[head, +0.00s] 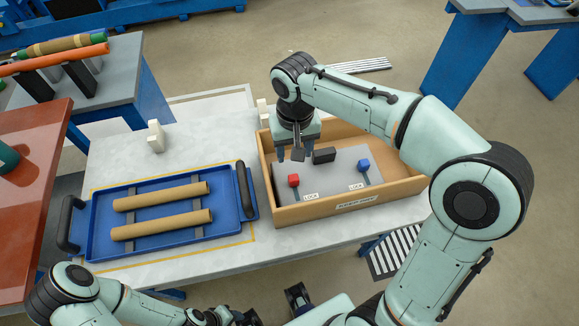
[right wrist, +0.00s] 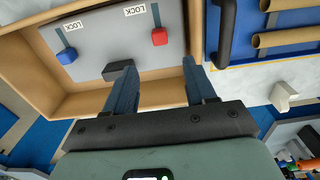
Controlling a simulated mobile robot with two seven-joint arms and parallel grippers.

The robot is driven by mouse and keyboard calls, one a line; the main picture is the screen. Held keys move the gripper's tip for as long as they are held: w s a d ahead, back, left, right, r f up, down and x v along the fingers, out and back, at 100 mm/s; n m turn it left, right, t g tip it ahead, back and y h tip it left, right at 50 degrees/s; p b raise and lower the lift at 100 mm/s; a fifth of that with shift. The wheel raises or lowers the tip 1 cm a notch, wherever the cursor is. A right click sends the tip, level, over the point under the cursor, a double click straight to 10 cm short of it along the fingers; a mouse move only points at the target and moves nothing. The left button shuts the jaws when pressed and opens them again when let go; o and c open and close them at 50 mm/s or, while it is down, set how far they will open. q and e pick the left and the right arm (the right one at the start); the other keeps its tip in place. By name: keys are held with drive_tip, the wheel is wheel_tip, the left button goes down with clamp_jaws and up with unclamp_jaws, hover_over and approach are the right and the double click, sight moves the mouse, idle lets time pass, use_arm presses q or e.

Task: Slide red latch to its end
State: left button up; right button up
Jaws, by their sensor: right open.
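The red latch (head: 294,180) is a small red block on the grey panel (head: 335,185) inside a wooden box. It sits at the far end of a short slot whose near end lies by a "LOCK" label; it also shows in the right wrist view (right wrist: 159,36). My right gripper (head: 297,156) points down just beyond the red latch. In the right wrist view its fingers (right wrist: 159,65) are apart with nothing between them, and the latch lies ahead of the gap. Part of my left arm shows at the bottom; its finger state is unclear.
A blue latch (head: 364,164) and a black handle (head: 324,155) are on the same panel. The wooden box's walls (head: 345,207) surround it. A blue tray (head: 165,246) with two cardboard tubes is to the left. A white block (head: 155,137) stands behind the tray.

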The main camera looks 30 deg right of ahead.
sight(294, 177)
wheel_tip(294, 177, down, 12)
drive_tip(key=shift+f+b, duration=0.1)
drive_tip(key=shift+b, duration=0.65)
use_arm(q)
drive_tip(key=shift+s+f, duration=0.35)
drive_tip(key=shift+f, duration=0.55)
